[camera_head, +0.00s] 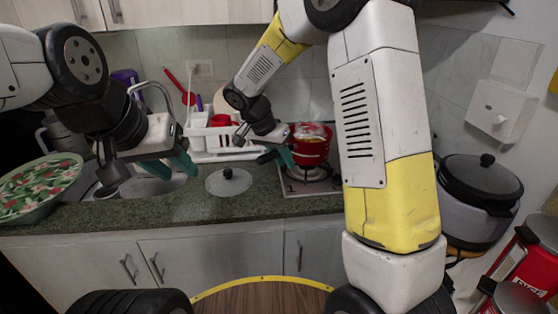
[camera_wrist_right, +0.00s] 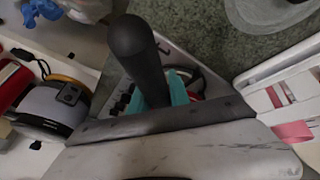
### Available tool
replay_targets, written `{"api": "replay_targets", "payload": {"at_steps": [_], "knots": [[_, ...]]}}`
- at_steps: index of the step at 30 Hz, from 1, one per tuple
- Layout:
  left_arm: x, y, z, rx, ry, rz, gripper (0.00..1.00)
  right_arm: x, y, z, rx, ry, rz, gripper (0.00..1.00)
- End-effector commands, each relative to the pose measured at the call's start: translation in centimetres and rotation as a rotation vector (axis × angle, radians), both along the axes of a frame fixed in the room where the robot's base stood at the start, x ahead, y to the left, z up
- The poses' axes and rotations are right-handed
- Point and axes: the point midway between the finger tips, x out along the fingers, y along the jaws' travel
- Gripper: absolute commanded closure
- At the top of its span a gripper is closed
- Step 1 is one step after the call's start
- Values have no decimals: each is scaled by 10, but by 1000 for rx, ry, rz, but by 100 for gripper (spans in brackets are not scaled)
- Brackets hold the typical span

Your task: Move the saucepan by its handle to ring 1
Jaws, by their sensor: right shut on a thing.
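The red saucepan (camera_head: 312,148) stands over the small hob (camera_head: 322,187) on the counter, its rim showing pale contents I cannot make out. My right gripper (camera_head: 284,156) reaches to its left side and is shut on its dark handle. In the right wrist view the black handle (camera_wrist_right: 140,55) sticks up beside the teal fingers (camera_wrist_right: 180,86), and the pan is almost wholly hidden. I cannot tell which ring lies under the pan. My left gripper (camera_head: 168,166), with teal fingers apart, hangs empty over the sink area.
A glass lid with a black knob (camera_head: 228,180) lies on the counter left of the hob. A white dish rack (camera_head: 220,146) stands behind it. A large lidded cooker (camera_head: 478,188) is at the right, a floral tray (camera_head: 38,185) at the left. My right forearm crosses the view.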

Motion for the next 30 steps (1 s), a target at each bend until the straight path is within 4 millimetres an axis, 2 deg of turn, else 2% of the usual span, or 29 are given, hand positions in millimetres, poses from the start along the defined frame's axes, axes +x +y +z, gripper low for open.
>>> {"api": "replay_targets", "payload": {"at_steps": [6, 12, 13, 16, 26, 30], "knots": [[0, 0, 0, 0, 0, 0, 64, 0, 0, -26, -1, -1, 0, 100], [0, 0, 0, 0, 0, 0, 64, 0, 0, -28, 0, -1, 1, 100], [0, 0, 0, 0, 0, 0, 64, -1, 0, -29, 1, 2, 1, 74], [0, 0, 0, 0, 0, 0, 64, -1, 0, -29, 0, 1, 1, 56], [0, 0, 0, 0, 0, 0, 64, -1, 1, -27, 1, 1, 0, 56], [0, 0, 0, 0, 0, 0, 64, -3, 7, -15, 1, -2, 0, 56]]}}
